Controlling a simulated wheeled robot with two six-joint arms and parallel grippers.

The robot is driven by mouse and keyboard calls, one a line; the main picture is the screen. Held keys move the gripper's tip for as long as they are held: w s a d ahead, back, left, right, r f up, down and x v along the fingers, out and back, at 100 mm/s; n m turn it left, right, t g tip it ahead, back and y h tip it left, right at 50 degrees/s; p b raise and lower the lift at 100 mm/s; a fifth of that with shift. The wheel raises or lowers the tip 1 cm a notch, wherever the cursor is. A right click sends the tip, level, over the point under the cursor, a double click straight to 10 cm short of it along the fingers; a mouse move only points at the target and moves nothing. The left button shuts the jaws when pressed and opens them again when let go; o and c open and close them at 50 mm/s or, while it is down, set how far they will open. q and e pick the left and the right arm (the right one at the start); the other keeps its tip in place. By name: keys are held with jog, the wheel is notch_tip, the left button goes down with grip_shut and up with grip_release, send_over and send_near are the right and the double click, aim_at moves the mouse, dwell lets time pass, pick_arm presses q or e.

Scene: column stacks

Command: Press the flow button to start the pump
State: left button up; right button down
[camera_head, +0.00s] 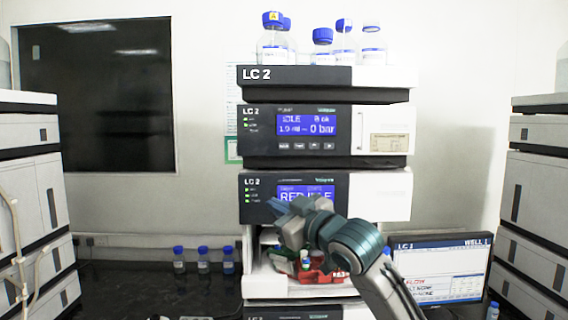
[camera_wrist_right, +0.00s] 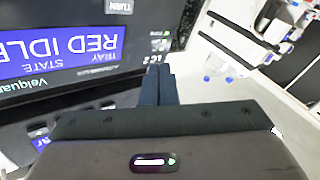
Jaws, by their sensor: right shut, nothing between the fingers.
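The upper LC 2 module (camera_head: 380,118) has a blue display (camera_head: 306,124) reading IDLE and 0 bar. A row of small dark buttons (camera_head: 306,146) sits under that display; their labels are too small to read surely, so I cannot tell which is flow. My right gripper (camera_head: 273,206) is shut and empty, in front of the lower module with the RED IDLE display (camera_head: 300,190), below the button row. In the right wrist view its closed fingers (camera_wrist_right: 158,72) point at the dark panel beside the upside-down RED IDLE display (camera_wrist_right: 60,48). My left gripper is not in view.
Blue-capped bottles (camera_head: 322,45) stand on top of the stack. A red tray (camera_head: 318,274) with small vials sits in the open bay below. A monitor (camera_head: 440,270) stands at right. Other stacks flank both sides, and small bottles (camera_head: 203,260) stand on the dark bench.

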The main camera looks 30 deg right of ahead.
aim_at(290, 150)
jog(key=s+r+n+t+y, duration=0.1)
jog(key=s+r+n+t, duration=0.1)
jog(key=s+r, duration=0.4)
notch_tip(290, 150, up, 5)
jog(key=shift+a+r+y, duration=0.1)
jog(key=shift+a+y, duration=0.3)
jog(key=shift+a, duration=0.05)
jog(key=shift+w+d+p, duration=0.15)
jog(key=shift+w+d, duration=0.65)
jog(key=shift+w, duration=0.45)
jog(key=shift+w+d+p, duration=0.1)
jog(key=shift+w+d, duration=0.65)
jog(key=shift+w, duration=0.45)
jog(key=shift+w+d+p, duration=0.15)
jog(key=shift+w+d, duration=0.65)
jog(key=shift+w, duration=0.45)
jog(key=shift+w+d+p, duration=0.2)
jog(key=shift+w+p, duration=0.1)
jog(key=shift+w, duration=0.1)
